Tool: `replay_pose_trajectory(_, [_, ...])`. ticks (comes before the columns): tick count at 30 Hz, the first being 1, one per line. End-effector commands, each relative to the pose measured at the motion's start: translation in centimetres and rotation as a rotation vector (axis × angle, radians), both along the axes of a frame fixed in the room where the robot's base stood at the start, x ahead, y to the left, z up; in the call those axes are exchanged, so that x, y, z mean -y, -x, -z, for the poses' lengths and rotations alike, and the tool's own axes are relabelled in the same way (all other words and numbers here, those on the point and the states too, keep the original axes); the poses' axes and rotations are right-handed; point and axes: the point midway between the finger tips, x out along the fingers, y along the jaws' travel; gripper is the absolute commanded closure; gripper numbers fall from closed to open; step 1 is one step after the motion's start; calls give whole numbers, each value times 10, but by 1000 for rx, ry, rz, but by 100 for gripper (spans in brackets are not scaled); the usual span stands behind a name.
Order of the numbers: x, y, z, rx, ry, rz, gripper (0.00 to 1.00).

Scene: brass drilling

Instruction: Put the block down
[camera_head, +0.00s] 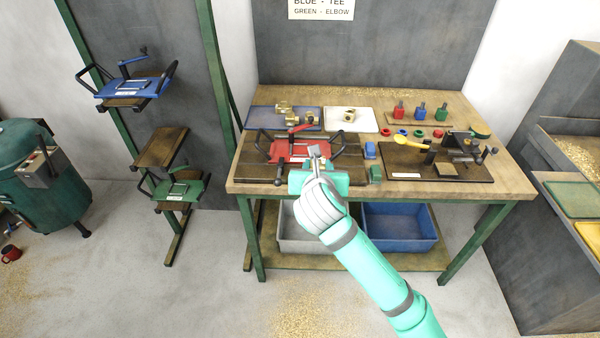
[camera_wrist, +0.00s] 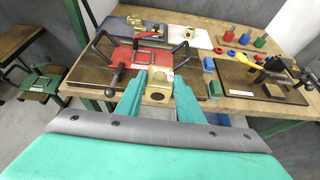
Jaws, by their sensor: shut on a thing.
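My gripper (camera_wrist: 158,92) is shut on a brass block (camera_wrist: 157,97) with a dark round hole in its near face. The block sits between the two teal fingers. In the head view my gripper (camera_head: 317,160) is over the front of the workbench, at the right front of a red drilling jig (camera_head: 287,152). The jig has black handles and lies on a dark wooden board (camera_head: 258,171). In the wrist view the block appears just in front of the red jig (camera_wrist: 122,55). I cannot tell whether it touches the jig or board.
A blue-grey tray (camera_head: 262,116) with brass fittings and a white tray (camera_head: 366,122) with one brass piece lie behind. Small blue (camera_head: 370,150) and green (camera_head: 375,174) blocks stand right of the jig. A board with a vise (camera_head: 460,150) is further right.

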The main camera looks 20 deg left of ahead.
Motion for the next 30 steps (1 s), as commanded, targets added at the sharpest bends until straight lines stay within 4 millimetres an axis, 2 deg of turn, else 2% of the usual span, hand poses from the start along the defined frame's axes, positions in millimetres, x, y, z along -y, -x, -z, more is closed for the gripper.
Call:
replay_pose_trajectory(2, [-7,2,-7,5,2,-15,100])
replay_pose_trajectory(5, [-13,-4,-5,2,2,-19,100])
replay_pose_trajectory(18, [-61,-73,34,0,3,-18,100])
replay_pose_trajectory(24, [-75,-93,66,2,2,-17,100])
replay_pose_trajectory(30, [-82,-105,82,4,2,-17,100])
